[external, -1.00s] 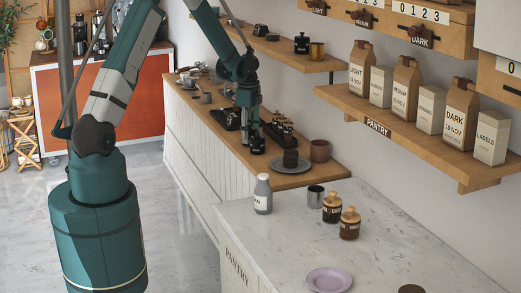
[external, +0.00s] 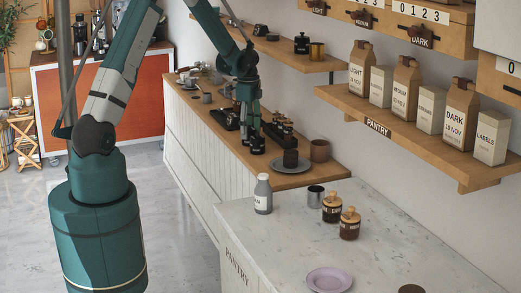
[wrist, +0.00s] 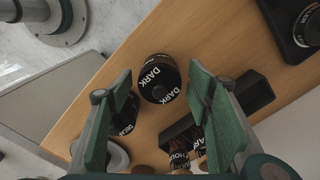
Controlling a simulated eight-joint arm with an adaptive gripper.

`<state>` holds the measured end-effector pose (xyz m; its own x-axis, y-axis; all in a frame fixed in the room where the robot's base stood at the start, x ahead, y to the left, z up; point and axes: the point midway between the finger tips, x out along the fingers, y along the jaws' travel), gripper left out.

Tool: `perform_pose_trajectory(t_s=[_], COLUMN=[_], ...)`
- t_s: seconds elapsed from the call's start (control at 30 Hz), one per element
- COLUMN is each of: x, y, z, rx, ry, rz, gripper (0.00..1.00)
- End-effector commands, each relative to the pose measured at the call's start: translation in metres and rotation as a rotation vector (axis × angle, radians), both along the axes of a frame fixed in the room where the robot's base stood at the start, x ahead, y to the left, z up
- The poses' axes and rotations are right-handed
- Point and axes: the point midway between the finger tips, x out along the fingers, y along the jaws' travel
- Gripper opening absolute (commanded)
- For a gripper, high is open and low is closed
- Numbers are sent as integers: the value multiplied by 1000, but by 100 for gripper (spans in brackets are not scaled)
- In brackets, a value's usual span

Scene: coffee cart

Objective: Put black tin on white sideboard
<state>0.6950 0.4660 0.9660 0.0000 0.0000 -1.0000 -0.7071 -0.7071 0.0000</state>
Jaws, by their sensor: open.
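A round black tin marked DARK (wrist: 158,78) stands on the wooden counter in the wrist view, between and just beyond my fingertips. In the external view a black tin (external: 257,144) stands at the counter's front edge, beneath my gripper (external: 250,125). My gripper is open in the wrist view (wrist: 160,92), with a green-padded finger on each side and nothing held. Another dark labelled tin (wrist: 124,116) is partly hidden by the left finger. The white marble-topped sideboard (external: 285,235), marked PANTRY, is in the foreground, nearer the camera than the wooden counter.
A dark rack with several jars (external: 281,133) stands close right of my gripper. A grey plate (external: 275,165) bears a dark object. The sideboard holds a grey bottle (external: 263,196), a metal cup (external: 315,199), two brown jars and a lilac plate (external: 329,280); its left middle is clear.

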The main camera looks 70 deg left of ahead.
Motion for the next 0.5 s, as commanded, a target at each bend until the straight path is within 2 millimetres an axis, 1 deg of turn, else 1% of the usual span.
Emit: perform_pose_trajectory(t_s=[0.5], x=[0], y=[0], z=[74], rx=[0], ry=[0], rz=[0], gripper=[50])
